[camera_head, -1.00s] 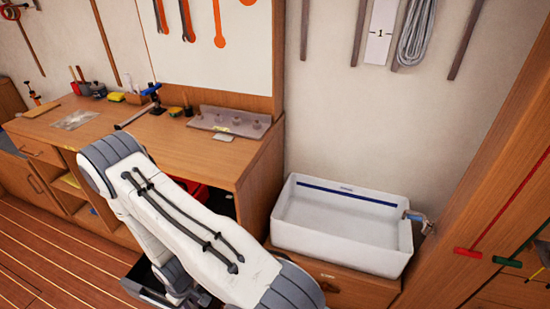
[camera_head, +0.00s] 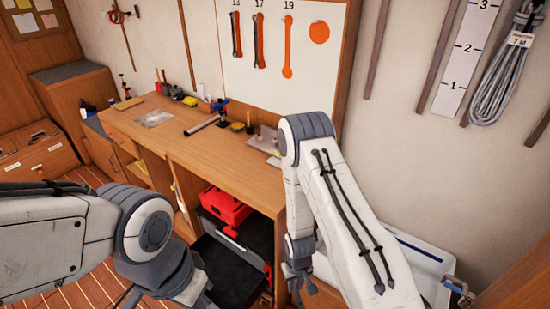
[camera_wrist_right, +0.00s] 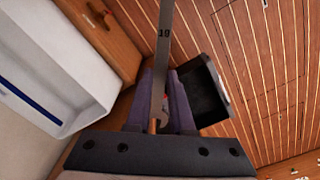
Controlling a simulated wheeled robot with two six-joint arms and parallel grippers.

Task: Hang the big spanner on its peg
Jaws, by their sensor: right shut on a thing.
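In the right wrist view, the big spanner (camera_wrist_right: 164,36), a grey steel bar marked 19, stands between the purple fingers of my right gripper (camera_wrist_right: 162,80), which is shut on it. Its lower end lies near the gripper's palm; its upper end runs out of the picture. In the head view my right arm hangs low in front of the bench's right end, and the spanner cannot be made out. The white tool board (camera_head: 268,75) has an orange spanner outline (camera_head: 288,48) under the number 19, with no spanner over it. My left arm shows at left, its jaws out of view.
The wrist view shows a dark open box (camera_wrist_right: 205,92).

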